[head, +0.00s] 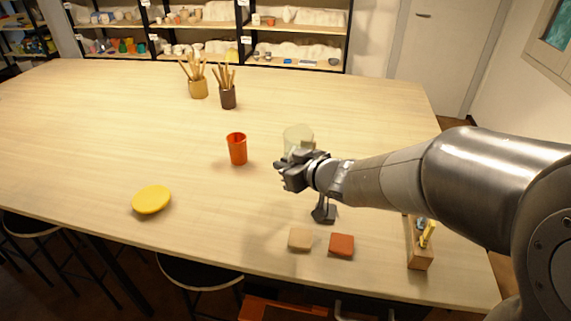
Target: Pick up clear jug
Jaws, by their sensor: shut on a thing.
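The clear jug (298,134) is a pale, see-through vessel on the right half of the large wooden table, and it looks upright. My gripper (283,171) is at its near side and shut on it. The gripper hides the jug's lower part, so I cannot tell whether its base touches the table.
An orange cup (237,149) stands just left of the jug. A yellow plate (152,199), a dark stand (323,212), a tan block (300,239), a red-brown block (341,245) and a wooden tool holder (418,252) lie nearer. Brush pots (228,97) stand behind. The table's left side is clear.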

